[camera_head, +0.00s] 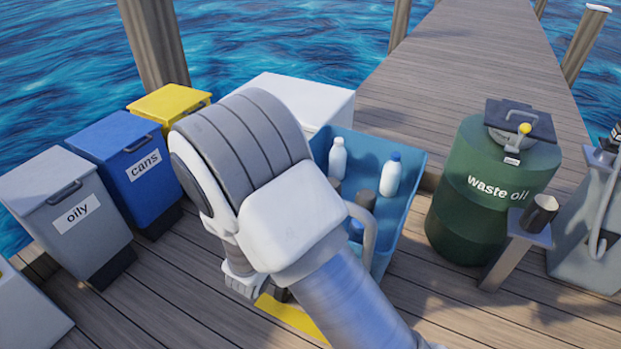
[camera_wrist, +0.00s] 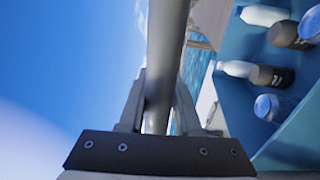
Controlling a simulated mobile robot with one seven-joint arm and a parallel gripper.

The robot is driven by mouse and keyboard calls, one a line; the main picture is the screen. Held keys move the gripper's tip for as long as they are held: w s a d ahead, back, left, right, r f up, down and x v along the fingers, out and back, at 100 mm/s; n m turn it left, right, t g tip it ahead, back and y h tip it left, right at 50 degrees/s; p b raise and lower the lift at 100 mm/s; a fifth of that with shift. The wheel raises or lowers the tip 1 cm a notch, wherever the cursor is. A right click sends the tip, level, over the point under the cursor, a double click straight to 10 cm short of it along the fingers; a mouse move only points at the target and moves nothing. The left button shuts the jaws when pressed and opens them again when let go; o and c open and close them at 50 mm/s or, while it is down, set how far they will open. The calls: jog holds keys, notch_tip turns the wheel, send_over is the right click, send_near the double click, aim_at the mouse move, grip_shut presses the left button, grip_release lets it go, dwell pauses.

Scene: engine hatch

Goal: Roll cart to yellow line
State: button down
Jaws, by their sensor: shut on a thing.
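The yellow line (camera_head: 292,318) is on the deck at the bottom, partly covered by my arm. I cannot tell the gap between cart and line. In the wrist view my gripper (camera_wrist: 158,112) is shut around the grey handle bar (camera_wrist: 167,50), with the blue cart wall and bottles to the right. My arm hides much of the cart's left side.
Oily (camera_head: 75,215), cans (camera_head: 140,165) and yellow-lidded (camera_head: 170,103) bins stand at left. A white box (camera_head: 300,95) is behind the cart. A green waste oil drum (camera_head: 490,190) and a post with a dark mug (camera_head: 540,212) stand close at right. Water lies beyond the deck.

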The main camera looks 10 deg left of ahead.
jog(key=shift+s+f, duration=0.1)
jog(key=shift+s, duration=0.05)
jog(key=c, duration=0.6)
grip_release()
jog(key=p+v, duration=0.2)
jog(key=v, duration=1.5)
jog(key=shift+s, duration=0.2)
